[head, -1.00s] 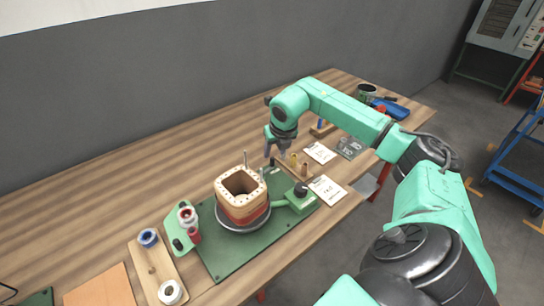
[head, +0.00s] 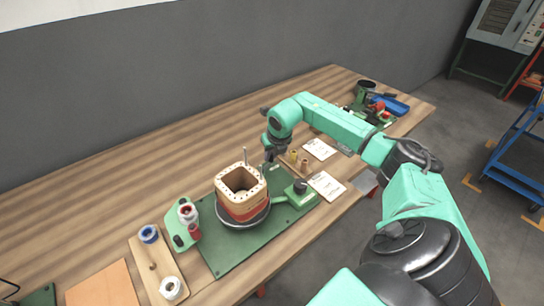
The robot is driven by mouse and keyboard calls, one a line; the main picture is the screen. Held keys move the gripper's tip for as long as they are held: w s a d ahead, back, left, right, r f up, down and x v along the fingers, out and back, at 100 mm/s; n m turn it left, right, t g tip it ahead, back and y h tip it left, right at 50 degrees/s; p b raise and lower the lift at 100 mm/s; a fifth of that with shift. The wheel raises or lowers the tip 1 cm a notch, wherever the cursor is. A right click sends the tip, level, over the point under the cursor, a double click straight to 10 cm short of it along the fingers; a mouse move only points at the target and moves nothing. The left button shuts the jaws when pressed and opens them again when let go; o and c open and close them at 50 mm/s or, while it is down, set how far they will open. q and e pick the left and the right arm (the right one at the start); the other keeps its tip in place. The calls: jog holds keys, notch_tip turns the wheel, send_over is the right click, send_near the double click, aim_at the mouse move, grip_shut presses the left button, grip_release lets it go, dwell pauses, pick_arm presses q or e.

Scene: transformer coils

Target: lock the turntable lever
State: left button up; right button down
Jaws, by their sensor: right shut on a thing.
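The turntable (head: 247,222) is a round grey disc on a green base plate (head: 228,262). A square tan coil former (head: 240,203) with a red band stands on it. A green arm with a black knob (head: 300,187) sits at its right. My right gripper (head: 268,161) is low at the back edge of the base plate, behind the coil. It is shut on a small upright piece there, apparently the turntable lever, which the fingers mostly hide. The lever's exact angle cannot be made out. My left gripper is out of view.
A green stand with red and white spools (head: 188,216) is left of the coil. A wooden tray (head: 158,268) with blue and white rolls lies further left. White cards (head: 326,186) and small brass-coloured pegs (head: 304,165) are close to the right gripper.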

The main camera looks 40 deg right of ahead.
jog(key=shift+w+f+n+b, duration=0.3)
jog(key=shift+w+n+b, duration=0.05)
jog(key=shift+n+b, duration=0.25)
jog(key=shift+w+a+r+n+y+b, duration=0.1)
jog(key=shift+w+n+y+b, duration=0.25)
jog(key=shift+n, duration=0.25)
jog(key=shift+w+a+r+n+y, duration=0.2)
jog(key=shift+n+y, duration=0.25)
jog(key=shift+n, duration=0.45)
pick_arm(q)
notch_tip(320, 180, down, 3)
pick_arm(e)
jog(key=c, duration=0.8)
grip_release()
pick_arm(q)
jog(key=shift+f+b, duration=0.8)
jog(key=shift+b, duration=0.05)
pick_arm(e)
jog(key=v, duration=1.4)
jog(key=shift+s+r, duration=0.2)
jog(key=shift+s, duration=0.1)
